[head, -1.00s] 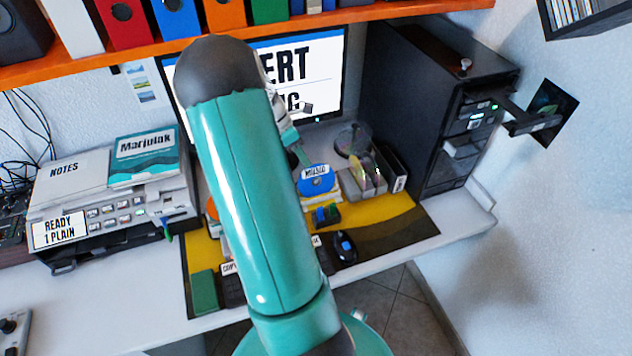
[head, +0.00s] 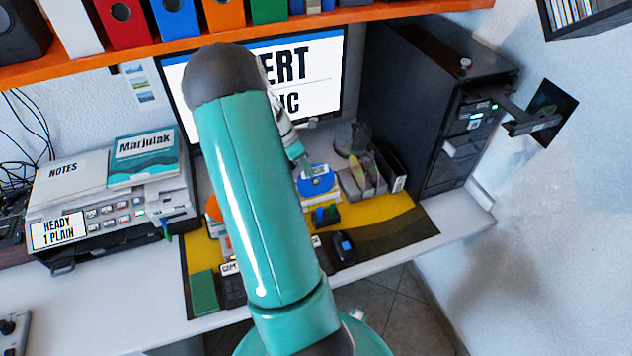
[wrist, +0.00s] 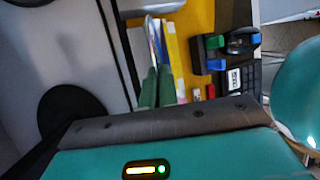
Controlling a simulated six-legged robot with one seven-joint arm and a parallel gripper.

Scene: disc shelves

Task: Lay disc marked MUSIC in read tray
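The monitor (head: 320,80) is behind, the printer (head: 110,210) at left. The desk's right front is clear.

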